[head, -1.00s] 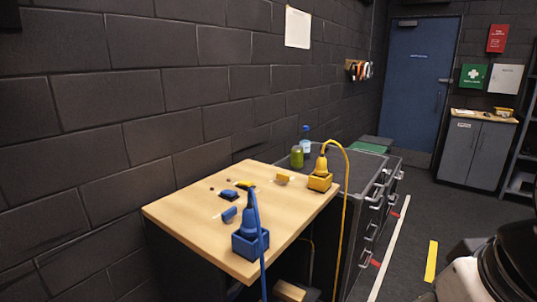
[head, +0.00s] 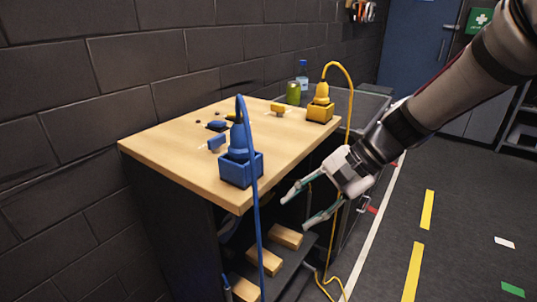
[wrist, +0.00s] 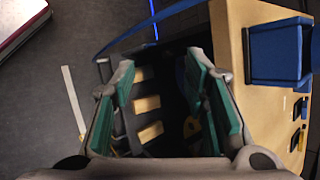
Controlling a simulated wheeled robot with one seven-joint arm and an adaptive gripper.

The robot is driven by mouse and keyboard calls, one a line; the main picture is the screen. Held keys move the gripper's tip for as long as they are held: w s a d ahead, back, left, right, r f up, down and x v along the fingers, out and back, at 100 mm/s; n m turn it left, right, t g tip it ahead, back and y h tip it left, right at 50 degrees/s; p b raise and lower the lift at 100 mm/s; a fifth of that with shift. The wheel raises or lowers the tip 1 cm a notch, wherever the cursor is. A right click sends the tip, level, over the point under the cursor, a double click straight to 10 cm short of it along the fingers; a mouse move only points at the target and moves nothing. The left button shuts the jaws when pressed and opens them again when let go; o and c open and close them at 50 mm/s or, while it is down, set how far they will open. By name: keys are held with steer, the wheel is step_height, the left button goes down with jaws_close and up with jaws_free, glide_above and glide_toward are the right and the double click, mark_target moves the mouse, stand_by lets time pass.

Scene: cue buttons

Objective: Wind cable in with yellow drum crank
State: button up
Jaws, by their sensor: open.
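A yellow cable (head: 351,110) arches up from a yellow plug (head: 321,93) in a yellow box (head: 319,113) at the table's right edge. It hangs down past the edge and lies in loops near the floor. The yellow drum crank cannot be made out for certain; a small yellow patch (wrist: 192,127) shows in the dark space under the table in the wrist view. My gripper (head: 296,211) is open and empty, in front of the table's right side and below its top. Its two spread fingers also frame the wrist view (wrist: 160,60).
A blue plug (head: 238,140) stands in a blue box (head: 241,168) at the wooden tabletop's (head: 180,160) near corner, its blue cable (head: 256,220) hanging down. Several wooden blocks (head: 286,236) sit in the dark space below. A dark cabinet stands behind; open floor lies right.

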steer(key=w+f+m+t+y+b, duration=0.3)
steer(key=w+f+m+y+b, duration=0.3)
steer(key=w+f, duration=0.75)
steer(key=m+t+b, duration=0.5)
steer(key=m+t, duration=0.2)
steer(key=m, duration=0.2)
glide_toward(277, 189)
steer(key=b+x, duration=0.1)
steer(key=x, duration=0.2)
steer(key=b+x, duration=0.1)
steer(key=x, duration=0.3)
steer(key=b+x, duration=0.1)
steer(key=x, duration=0.2)
steer(key=shift+w+f+b, duration=0.35)
steer(key=shift+w+f, duration=0.05)
steer(key=shift+w, duration=0.15)
steer(key=shift+c, duration=0.2)
jaws_close()
